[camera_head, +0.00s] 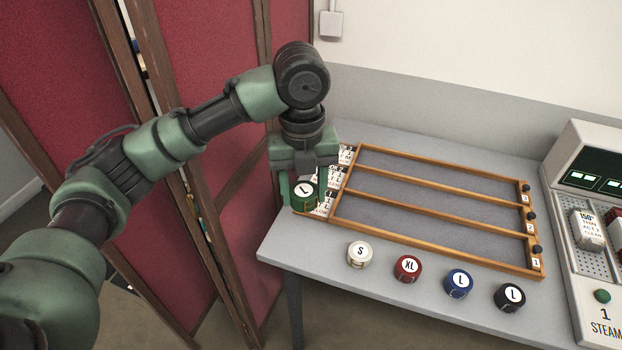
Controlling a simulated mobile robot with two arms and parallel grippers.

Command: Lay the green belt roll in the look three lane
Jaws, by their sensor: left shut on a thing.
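My left gripper (304,182) points down and is shut on the green belt roll (306,199), which has a white top marked L. It holds the roll at the left end of the wooden lane rack (435,220), over or beside the printed cards; I cannot tell whether the roll touches anything. The rack has three long lanes with grey floors, numbered 1 to 3 at the right end. The look three lane (436,173) is the farthest one and looks empty. The gripper hides part of the cards. My right gripper is not in view.
In front of the rack stand a white roll (360,254), a red roll (407,269), a blue roll (458,283) and a black roll (509,298). A steamer console (592,180) is at right. Red folding screens (190,80) stand close on the left.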

